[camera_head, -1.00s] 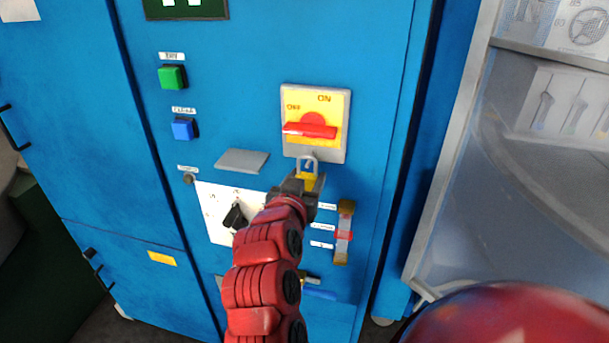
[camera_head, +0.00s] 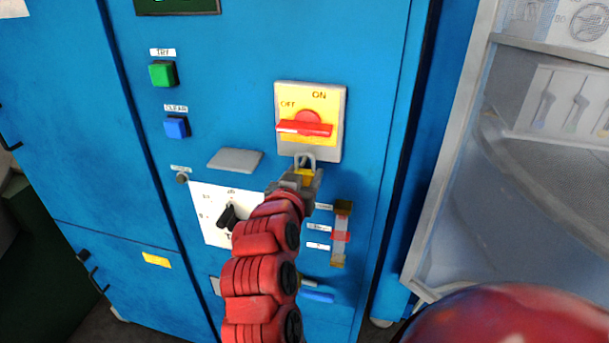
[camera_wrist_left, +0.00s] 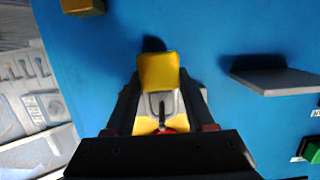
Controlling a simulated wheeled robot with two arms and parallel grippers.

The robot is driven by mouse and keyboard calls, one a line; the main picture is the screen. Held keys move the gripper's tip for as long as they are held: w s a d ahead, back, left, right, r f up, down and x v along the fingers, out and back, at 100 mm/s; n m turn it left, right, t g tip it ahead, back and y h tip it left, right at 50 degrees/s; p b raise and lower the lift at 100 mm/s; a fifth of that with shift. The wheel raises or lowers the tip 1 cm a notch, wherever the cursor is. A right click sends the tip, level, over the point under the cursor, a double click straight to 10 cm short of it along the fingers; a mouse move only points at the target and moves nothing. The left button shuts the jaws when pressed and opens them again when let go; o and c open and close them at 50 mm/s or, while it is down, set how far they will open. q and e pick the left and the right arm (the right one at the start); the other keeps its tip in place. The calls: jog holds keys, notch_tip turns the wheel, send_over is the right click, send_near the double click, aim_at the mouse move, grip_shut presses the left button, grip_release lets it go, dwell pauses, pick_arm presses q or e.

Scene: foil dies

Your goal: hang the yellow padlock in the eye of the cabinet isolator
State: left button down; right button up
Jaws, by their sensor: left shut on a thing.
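The cabinet isolator (camera_head: 330,95) is a yellow and grey plate with a red handle (camera_head: 304,129) lying roughly level, on the blue cabinet front. My left gripper (camera_head: 304,177) is just below the isolator's lower edge, shut on the yellow padlock (camera_head: 303,173). The padlock's grey shackle (camera_head: 304,159) points up and overlaps the bottom of the isolator plate. In the left wrist view the padlock's yellow body (camera_wrist_left: 158,70) sits between the two dark fingers, with the isolator behind. I cannot tell whether the shackle passes through the eye. My right gripper is not in view.
A small grey shelf (camera_head: 235,159) juts out left of my left gripper; it also shows in the left wrist view (camera_wrist_left: 275,81). A black rotary switch (camera_head: 229,216) and a gauge (camera_head: 340,235) are nearby. Green (camera_head: 162,74) and blue (camera_head: 176,127) buttons sit further left.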

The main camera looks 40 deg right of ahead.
pick_arm(q)
jog(key=shift+r, duration=0.1)
jog(key=shift+c, duration=0.8)
grip_release()
jog(key=shift+s+a, duration=0.1)
jog(key=b+v, duration=1.1)
jog(key=shift+s+a, duration=0.25)
jog(key=shift+a, duration=0.05)
jog(key=shift+r, duration=0.1)
